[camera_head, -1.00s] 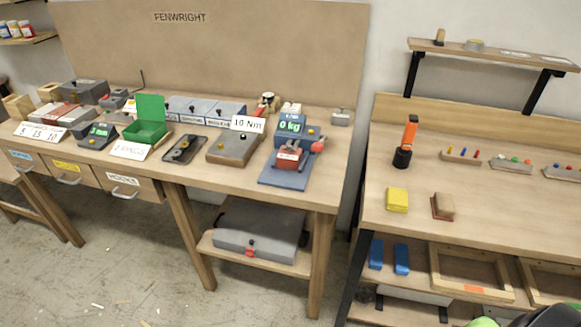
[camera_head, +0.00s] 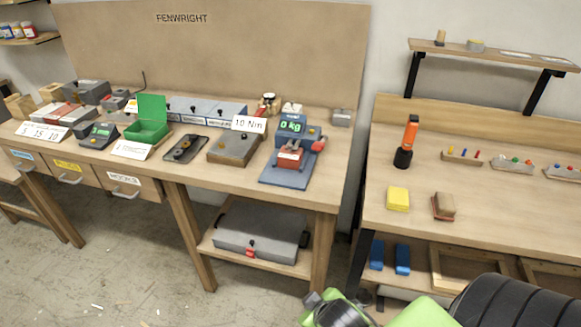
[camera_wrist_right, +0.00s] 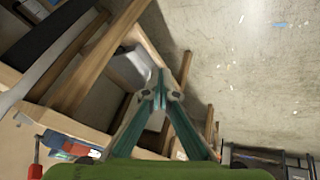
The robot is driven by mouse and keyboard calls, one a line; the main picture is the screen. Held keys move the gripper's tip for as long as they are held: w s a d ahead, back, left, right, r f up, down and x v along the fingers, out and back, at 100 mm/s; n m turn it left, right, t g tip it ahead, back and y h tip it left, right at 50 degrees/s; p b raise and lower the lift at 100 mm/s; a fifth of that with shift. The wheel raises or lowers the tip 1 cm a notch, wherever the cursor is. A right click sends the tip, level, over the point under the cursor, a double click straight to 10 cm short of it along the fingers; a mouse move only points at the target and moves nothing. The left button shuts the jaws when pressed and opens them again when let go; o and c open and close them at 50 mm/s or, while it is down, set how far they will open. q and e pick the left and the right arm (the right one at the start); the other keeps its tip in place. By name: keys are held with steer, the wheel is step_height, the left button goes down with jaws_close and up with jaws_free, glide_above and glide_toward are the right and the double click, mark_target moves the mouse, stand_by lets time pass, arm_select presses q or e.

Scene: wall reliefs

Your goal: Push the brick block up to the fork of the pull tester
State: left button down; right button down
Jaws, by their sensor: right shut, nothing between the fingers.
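The brick block (camera_head: 290,157) is small and red with a pale label. My left gripper is not in view.
A grey case (camera_head: 258,236) lies on the lower shelf. The right bench (camera_head: 500,215) holds a yellow block (camera_head: 398,198), a brown block (camera_head: 444,204) and an orange-black tool (camera_head: 407,145). Floor in front is open.

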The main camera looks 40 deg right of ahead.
mark_target(284, 159)
steer(key=w+d+r+n+t+h, duration=0.3)
steer(key=w+d+r+n+t, duration=0.7)
steer(key=w+d+r, duration=0.65)
steer(key=w+a+n+y, duration=0.1)
steer(key=w, duration=0.3)
steer(key=w+a+n+t+y, duration=0.1)
steer(key=w+n, duration=0.1)
steer(key=w, duration=0.3)
steer(key=w+a+f+n+t+y+p, duration=0.1)
steer(key=w+n+y, duration=0.1)
steer(key=w, duration=0.3)
steer(key=shift+w+a, duration=0.1)
steer(key=shift+w, duration=0.05)
steer(key=shift+w+d+f+b, duration=0.15)
steer(key=shift+w+d+b, duration=0.2)
steer(key=shift+w+d, duration=0.8)
steer(key=shift+d, duration=0.35)
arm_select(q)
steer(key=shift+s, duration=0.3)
